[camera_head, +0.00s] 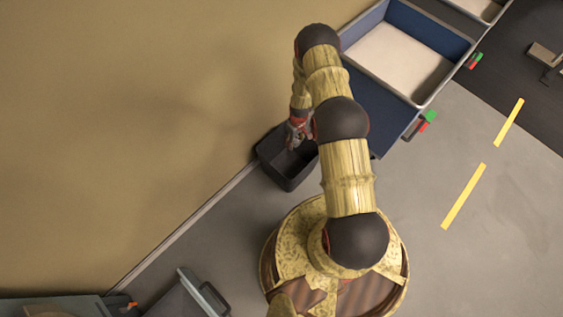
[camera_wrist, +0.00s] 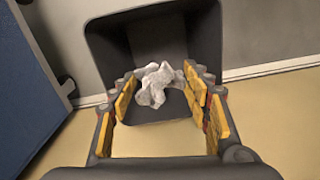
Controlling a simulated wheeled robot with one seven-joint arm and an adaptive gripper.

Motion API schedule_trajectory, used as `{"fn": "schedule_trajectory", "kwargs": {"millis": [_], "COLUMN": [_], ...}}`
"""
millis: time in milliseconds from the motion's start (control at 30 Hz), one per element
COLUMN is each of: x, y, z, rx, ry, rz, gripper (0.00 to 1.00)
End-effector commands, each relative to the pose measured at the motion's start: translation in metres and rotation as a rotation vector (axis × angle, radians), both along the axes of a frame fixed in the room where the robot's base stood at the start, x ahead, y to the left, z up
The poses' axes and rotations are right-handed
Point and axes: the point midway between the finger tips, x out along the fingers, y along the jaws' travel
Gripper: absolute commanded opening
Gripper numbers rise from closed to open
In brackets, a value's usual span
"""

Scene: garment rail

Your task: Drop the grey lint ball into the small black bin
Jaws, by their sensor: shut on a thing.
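The grey lint ball (camera_wrist: 158,84) is a pale, crumpled clump between the fingertips of my gripper (camera_wrist: 162,88) in the wrist view. My gripper is shut on it, with yellow pads on both sides. The small black bin (camera_head: 287,183) stands on the floor against the wall in the head view. My gripper (camera_head: 297,133) is over the bin's far part there, and the lint ball cannot be made out in that view. In the wrist view the bin (camera_wrist: 103,50) opens behind the lint ball. How high the ball is above the rim is hard to tell.
A blue drawer-like container (camera_head: 401,62) with a pale inside stands right of the bin, close to my arm. A beige wall (camera_head: 120,120) runs along the left. Grey floor with yellow dashes (camera_head: 463,197) is clear at the right. A grey item (camera_head: 190,296) lies at the lower left.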

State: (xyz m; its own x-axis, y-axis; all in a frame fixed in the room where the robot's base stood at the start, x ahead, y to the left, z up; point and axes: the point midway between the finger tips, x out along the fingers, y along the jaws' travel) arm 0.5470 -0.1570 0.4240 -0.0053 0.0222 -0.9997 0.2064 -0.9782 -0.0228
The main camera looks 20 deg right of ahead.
Motion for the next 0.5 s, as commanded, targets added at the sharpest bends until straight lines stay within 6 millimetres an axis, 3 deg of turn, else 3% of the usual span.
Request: {"fn": "schedule_trajectory", "kwargs": {"millis": [100,267,500], "x": [0.019,0.02,0.019], "y": [-0.007,-0.007,-0.007], "z": [0.002,-0.002,-0.027], "rx": [0.0,0.001,0.001], "ry": [-0.001,0.002,0.002], "rz": [0.087,0.14,0.142], "gripper": [0.31,0.31,0.31]}}
